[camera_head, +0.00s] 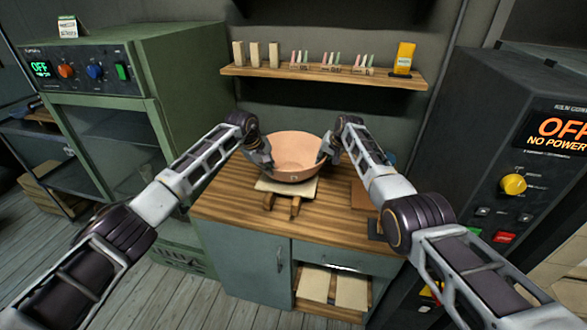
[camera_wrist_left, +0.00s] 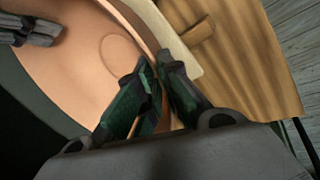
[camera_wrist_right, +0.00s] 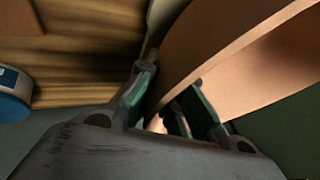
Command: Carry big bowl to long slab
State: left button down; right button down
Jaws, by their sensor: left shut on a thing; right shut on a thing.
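The big bowl (camera_head: 296,150) is terracotta-coloured and upright over the wooden counter. My left gripper (camera_head: 262,155) is shut on its left rim and my right gripper (camera_head: 326,150) is shut on its right rim. In the left wrist view the left fingers (camera_wrist_left: 158,82) pinch the bowl's wall (camera_wrist_left: 82,62). In the right wrist view the right fingers (camera_wrist_right: 163,98) grip the bowl wall (camera_wrist_right: 225,42). A pale slab (camera_head: 287,188) lies below the bowl, partly hidden by it. I cannot tell whether the bowl touches it or whether it is the long slab.
Two wooden pieces (camera_head: 295,208) stick out in front of the pale slab. The counter (camera_head: 240,212) is clear at front left. A brown board (camera_head: 362,196) lies at right. A shelf (camera_head: 320,77) with small pieces hangs behind. A green kiln (camera_head: 100,110) and dark cabinet (camera_head: 490,130) flank the counter.

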pick_arm(q)
jog(key=shift+a+f, duration=0.1)
jog(key=shift+f, duration=0.2)
pick_arm(e)
jog(key=shift+w+d+r, duration=0.2)
jog(key=shift+w, duration=0.05)
pick_arm(q)
jog(key=c, duration=1.9)
grip_release()
jog(key=shift+s, duration=0.1)
pick_arm(e)
jog(key=c, duration=1.8)
grip_release()
jog(key=shift+s+f, duration=0.15)
pick_arm(q)
jog(key=shift+o, duration=1.3)
pick_arm(e)
jog(key=shift+o, duration=1)
jog(key=shift+s, duration=0.1)
pick_arm(q)
jog(key=shift+s+r, duration=0.1)
jog(key=shift+r, duration=0.05)
pick_arm(e)
jog(key=shift+o, duration=0.2)
jog(key=shift+s+a, duration=0.1)
jog(key=shift+f, duration=0.15)
pick_arm(q)
jog(key=shift+v, duration=5.9)
pick_arm(e)
jog(key=shift+a, duration=0.1)
